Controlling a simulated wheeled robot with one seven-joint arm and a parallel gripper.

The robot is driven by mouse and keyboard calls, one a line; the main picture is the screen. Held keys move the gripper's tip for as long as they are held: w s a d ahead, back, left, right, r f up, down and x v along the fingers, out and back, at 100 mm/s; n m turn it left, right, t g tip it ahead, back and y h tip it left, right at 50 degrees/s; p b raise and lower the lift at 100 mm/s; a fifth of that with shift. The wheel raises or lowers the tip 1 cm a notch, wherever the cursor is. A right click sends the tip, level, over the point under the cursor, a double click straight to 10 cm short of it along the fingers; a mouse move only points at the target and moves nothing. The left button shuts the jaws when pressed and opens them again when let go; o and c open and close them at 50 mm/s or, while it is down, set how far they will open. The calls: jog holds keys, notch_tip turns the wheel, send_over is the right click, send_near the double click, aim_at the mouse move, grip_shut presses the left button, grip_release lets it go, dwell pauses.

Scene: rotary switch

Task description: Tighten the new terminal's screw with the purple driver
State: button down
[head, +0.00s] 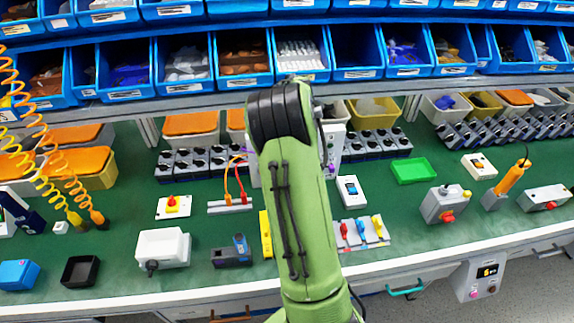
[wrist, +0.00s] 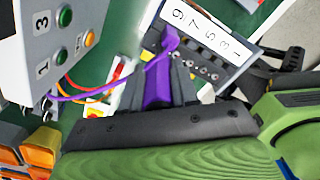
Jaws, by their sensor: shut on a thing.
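In the wrist view my gripper (wrist: 160,98) is shut on a purple piece, which looks like the purple driver (wrist: 157,82). It points up the picture toward the near end of a terminal strip (wrist: 205,50) marked with odd numbers and a row of screws. A purple terminal end (wrist: 171,40) lies at the strip's left side, close to the driver's far end. A purple wire (wrist: 100,98) runs from there to a grey box. The driver's tip and the screw under it are hidden, so contact cannot be told. In the head view my arm hides the gripper.
The grey box (wrist: 55,50) with numbered lamps stands close at the left of the wrist view.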

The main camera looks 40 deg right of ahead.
jog(key=m+p, duration=0.1)
jog(key=m, duration=0.3)
jog(key=shift+a+r, duration=0.1)
jog(key=m+p, duration=0.1)
jog(key=m, duration=0.2)
jog(key=shift+m, duration=0.5)
jog(key=shift+f, duration=0.2)
